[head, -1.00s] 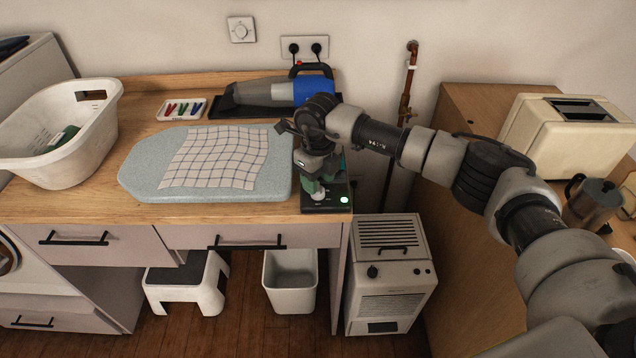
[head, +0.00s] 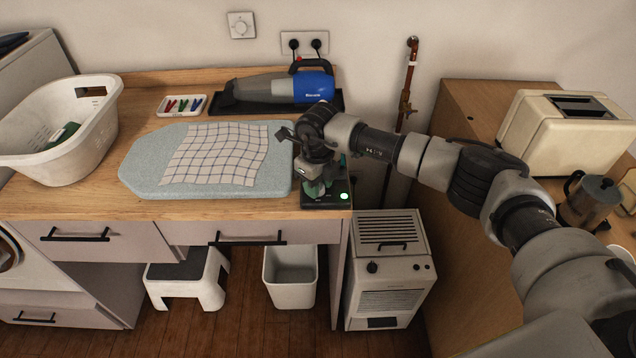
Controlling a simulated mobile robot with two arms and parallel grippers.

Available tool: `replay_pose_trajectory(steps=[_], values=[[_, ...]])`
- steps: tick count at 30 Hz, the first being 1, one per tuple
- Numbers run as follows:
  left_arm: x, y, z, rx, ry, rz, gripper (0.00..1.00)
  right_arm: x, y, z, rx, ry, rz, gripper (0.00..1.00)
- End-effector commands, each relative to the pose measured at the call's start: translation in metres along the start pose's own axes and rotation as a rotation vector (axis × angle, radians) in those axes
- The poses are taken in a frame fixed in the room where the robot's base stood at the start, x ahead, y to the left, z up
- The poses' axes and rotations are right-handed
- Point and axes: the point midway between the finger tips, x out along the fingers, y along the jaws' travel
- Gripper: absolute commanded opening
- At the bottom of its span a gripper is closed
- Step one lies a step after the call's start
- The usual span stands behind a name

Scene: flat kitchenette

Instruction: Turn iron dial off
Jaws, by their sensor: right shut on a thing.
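The iron (head: 338,172) stands at the right end of the wooden counter, dark green and mostly hidden behind my right gripper. It rests on a black base (head: 325,203) with a lit green light (head: 344,196). My right gripper (head: 316,187) reaches down from above and is shut at the iron, with its fingers at the dial. The dial is covered by the fingers, so its setting cannot be read. My left gripper is not in view.
A pale blue ironing board (head: 140,168) with a checked cloth (head: 215,155) lies left of the iron. Behind are a vacuum (head: 270,92) and a peg tray (head: 181,106). A laundry basket (head: 85,145) stands at left, a heater (head: 385,270) below right.

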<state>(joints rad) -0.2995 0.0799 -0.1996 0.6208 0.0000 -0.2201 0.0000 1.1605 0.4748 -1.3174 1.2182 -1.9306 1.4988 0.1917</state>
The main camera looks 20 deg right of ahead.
Motion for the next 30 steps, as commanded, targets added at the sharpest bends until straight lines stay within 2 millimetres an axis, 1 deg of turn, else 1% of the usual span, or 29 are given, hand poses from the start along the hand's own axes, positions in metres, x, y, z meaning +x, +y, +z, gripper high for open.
replay_pose_trajectory(steps=[5, 11, 18, 30], values=[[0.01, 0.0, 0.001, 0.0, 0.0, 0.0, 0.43, 0.001, -0.001, 0.001, -0.06, -0.003, -0.002, 0.12], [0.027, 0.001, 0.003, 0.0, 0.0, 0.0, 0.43, 0.003, -0.001, 0.001, -0.197, -0.003, -0.002, 0.12], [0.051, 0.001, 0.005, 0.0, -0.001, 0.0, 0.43, 0.003, -0.001, 0.001, -0.419, -0.003, -0.004, 0.12], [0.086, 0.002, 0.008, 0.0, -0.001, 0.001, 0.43, 0.002, -0.001, 0.001, -0.799, -0.004, -0.004, 0.12]])
